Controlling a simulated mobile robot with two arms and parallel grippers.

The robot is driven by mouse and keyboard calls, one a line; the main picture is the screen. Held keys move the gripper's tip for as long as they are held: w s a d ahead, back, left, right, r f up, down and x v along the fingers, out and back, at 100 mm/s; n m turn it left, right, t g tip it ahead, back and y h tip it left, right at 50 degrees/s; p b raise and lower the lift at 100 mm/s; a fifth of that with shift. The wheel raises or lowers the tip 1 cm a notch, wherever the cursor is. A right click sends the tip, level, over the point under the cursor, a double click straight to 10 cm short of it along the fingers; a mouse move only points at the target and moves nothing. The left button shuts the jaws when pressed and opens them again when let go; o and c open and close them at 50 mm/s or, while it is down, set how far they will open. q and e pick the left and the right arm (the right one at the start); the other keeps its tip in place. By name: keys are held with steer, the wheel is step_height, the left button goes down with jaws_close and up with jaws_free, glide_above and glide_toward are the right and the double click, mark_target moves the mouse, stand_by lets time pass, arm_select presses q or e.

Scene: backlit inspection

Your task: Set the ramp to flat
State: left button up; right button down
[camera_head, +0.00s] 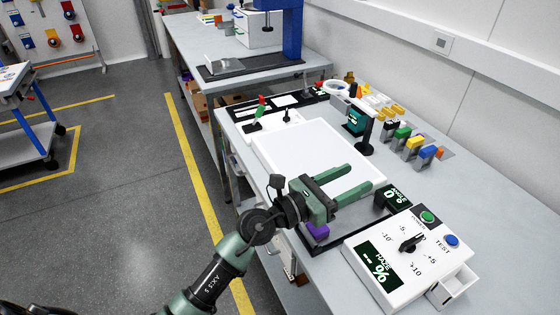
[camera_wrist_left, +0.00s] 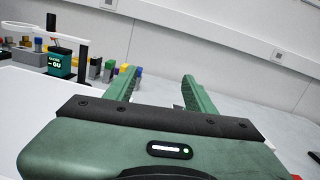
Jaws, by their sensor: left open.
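A white control box (camera_head: 385,265) stands at the front right of the table. Its black knob (camera_head: 408,243) sits among printed marks from -10 to +10; I cannot tell exactly which mark it points at. A green button (camera_head: 428,217) and a blue button (camera_head: 452,240) are beside the dial, and a dark display on the box shows a percent sign. My left gripper (camera_head: 358,178) is open and empty, over the near end of the white panel (camera_head: 300,145), behind and left of the box. Its open fingers also show in the left wrist view (camera_wrist_left: 158,80). My right gripper is not in view.
A small dark display (camera_head: 397,197) stands behind the box. Several coloured blocks (camera_head: 408,141) stand in a row along the right side, near a white ring lamp (camera_head: 338,88) on a stand.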

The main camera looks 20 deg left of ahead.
arm_select(q)
steer(key=s+a+r+n+t+y, duration=0.1)
steer(key=a+n+t+y, duration=0.2)
steer(key=n, duration=0.8)
steer(key=s+a+r+n+t+y, duration=0.1)
steer(key=a+n+t+y, duration=0.3)
steer(key=a+n+y, duration=0.4)
steer(key=shift+a+r+n+y, duration=0.3)
steer(key=shift+a+r+n, duration=0.45)
steer(key=shift+a+n, duration=1.15)
steer(key=shift+s+a+m, duration=0.1)
steer(key=shift+a+m, duration=0.15)
steer(key=shift+m, duration=0.05)
